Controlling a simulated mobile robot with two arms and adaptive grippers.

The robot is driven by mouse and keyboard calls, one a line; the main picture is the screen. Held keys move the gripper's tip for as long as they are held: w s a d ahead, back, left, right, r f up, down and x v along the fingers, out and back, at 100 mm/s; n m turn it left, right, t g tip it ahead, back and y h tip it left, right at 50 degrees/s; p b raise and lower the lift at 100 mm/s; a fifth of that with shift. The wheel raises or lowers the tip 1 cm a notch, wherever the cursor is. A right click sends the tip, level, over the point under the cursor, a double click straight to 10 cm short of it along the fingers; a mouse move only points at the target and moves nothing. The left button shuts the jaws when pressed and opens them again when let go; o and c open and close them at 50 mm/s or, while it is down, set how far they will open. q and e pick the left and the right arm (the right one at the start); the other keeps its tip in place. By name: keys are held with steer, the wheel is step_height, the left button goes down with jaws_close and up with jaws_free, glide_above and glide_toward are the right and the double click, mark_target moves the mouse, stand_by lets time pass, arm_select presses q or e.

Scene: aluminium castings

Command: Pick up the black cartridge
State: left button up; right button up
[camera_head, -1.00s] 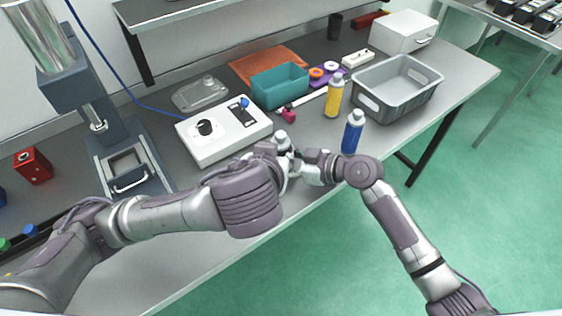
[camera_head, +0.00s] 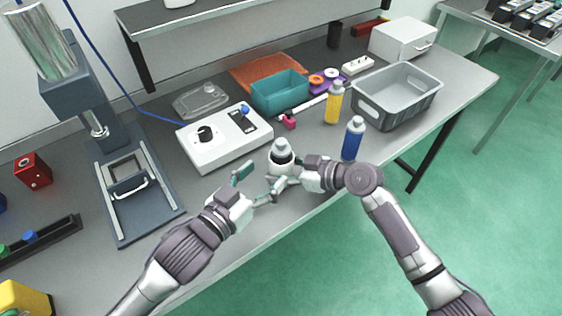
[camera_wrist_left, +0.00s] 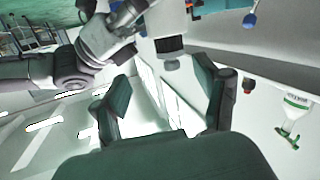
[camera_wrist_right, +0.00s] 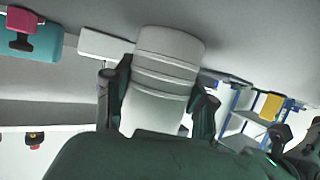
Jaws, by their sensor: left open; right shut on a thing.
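My right gripper (camera_head: 284,178) is shut on a pale, ribbed cartridge with a black band and a grey domed top (camera_head: 282,158). It is roughly upright at the bench's front edge; whether it touches the bench I cannot tell. In the right wrist view its pale ribbed body (camera_wrist_right: 163,75) fills the jaws. In the left wrist view its black band (camera_wrist_left: 170,45) and grey tip show beyond the fingers. My left gripper (camera_head: 255,184) is open and empty, just left of the cartridge, fingers pointing towards it. No wholly black cartridge is clear; a dark cylinder (camera_head: 335,30) stands at the back.
A blue bottle (camera_head: 352,142) stands close to my right gripper, with a yellow bottle (camera_head: 334,105) behind it. A white control box (camera_head: 223,140) lies behind my left gripper. A grey crate (camera_head: 397,90), a teal bin (camera_head: 279,92) and a press (camera_head: 130,185) stand around.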

mark_target(275, 154)
arm_select(q)
steer(key=shift+m+t+h, duration=0.4)
steer(key=shift+m+t, duration=0.2)
steer(key=shift+m, duration=0.1)
steer(key=x, duration=0.6)
steer(key=a+x, duration=0.1)
steer(key=x, duration=0.2)
steer(key=shift+w+a+f, duration=0.1)
steer(key=shift+w+f, duration=0.15)
steer(key=shift+w, duration=0.15)
jaws_close()
